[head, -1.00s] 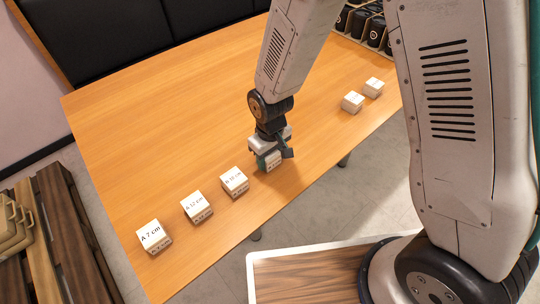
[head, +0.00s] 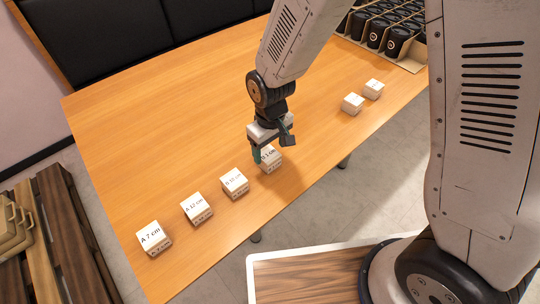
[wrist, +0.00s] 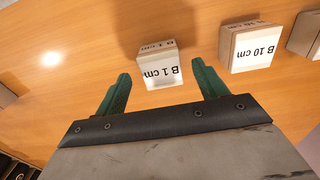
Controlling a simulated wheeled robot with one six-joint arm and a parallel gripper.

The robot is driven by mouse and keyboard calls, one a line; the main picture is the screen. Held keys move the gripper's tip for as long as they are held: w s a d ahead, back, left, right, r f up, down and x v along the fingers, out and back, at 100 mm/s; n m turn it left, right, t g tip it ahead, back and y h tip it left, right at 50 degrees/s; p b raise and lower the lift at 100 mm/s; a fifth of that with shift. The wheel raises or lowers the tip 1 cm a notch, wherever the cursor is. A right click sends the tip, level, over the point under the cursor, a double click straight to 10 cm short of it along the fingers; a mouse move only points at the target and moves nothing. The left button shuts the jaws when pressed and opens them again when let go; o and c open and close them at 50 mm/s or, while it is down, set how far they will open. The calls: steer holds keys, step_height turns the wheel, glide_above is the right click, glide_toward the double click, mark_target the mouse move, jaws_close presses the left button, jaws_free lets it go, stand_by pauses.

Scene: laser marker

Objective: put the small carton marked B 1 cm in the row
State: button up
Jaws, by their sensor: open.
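The small carton marked B 1 cm (head: 270,164) stands on the wooden table as the right-hand end of a row of white cartons. In the wrist view it (wrist: 158,72) lies just beyond and between my spread green fingers, its label upside down. My gripper (head: 272,152) is open and empty, just above the carton and apart from it. The B 10 cm carton (wrist: 250,47) stands beside it with a small gap. In the head view the row runs left through the B 10 cm carton (head: 234,182), a 12 cm carton (head: 196,207) and A 7 cm (head: 153,237).
Two more small cartons stand apart on the right of the table, one nearer (head: 352,103) and one farther (head: 373,88). A divided crate of black-lidded containers (head: 398,38) is at the far right. The middle and back of the table (head: 170,115) are clear.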

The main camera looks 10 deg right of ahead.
mark_target(271, 156)
step_height(271, 156, up, 7)
steer(key=shift+r, duration=0.2)
steer(key=s+d+r+m+t, duration=0.1)
steer(key=s+d+r+m, duration=0.1)
steer(key=s+d+r, duration=0.45)
steer(key=s+d+r+m, duration=0.2)
steer(key=s+d+r, duration=0.1)
steer(key=d+r, duration=0.65)
steer(key=s+d+r+m, duration=0.1)
steer(key=s+d+r, duration=0.1)
steer(key=s, duration=0.3)
steer(key=s+d+r+m, duration=0.1)
steer(key=s+d, duration=0.1)
steer(key=s, duration=0.3)
steer(key=shift+d+r+m, duration=0.35)
steer(key=shift+r+m, duration=0.05)
